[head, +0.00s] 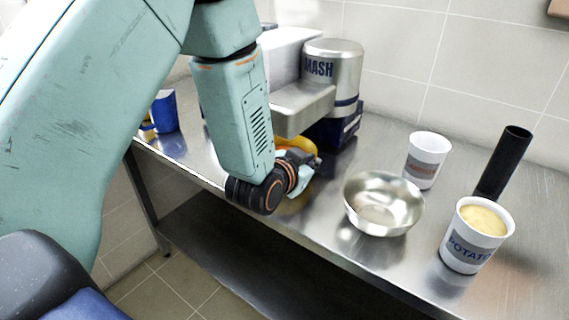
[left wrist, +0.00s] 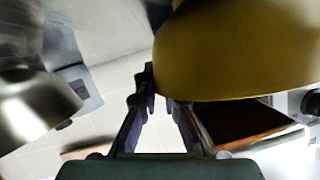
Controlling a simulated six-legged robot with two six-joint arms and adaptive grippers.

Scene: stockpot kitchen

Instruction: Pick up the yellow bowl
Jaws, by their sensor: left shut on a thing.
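The yellow bowl (head: 303,146) is on the steel counter, mostly hidden behind my left arm in the head view. In the left wrist view the yellow bowl (left wrist: 235,50) fills the upper right, its rim between my fingers. My left gripper (head: 300,168) is at the bowl's near right side in the head view. In the left wrist view the left gripper (left wrist: 158,92) is shut on the rim. Whether the bowl still touches the counter cannot be told. My right gripper is not in view.
A steel bowl (head: 383,205) stands right of the gripper on the counter (head: 330,235). The MASH machine (head: 333,75) stands close behind. A blue cup (head: 164,112) is at left.

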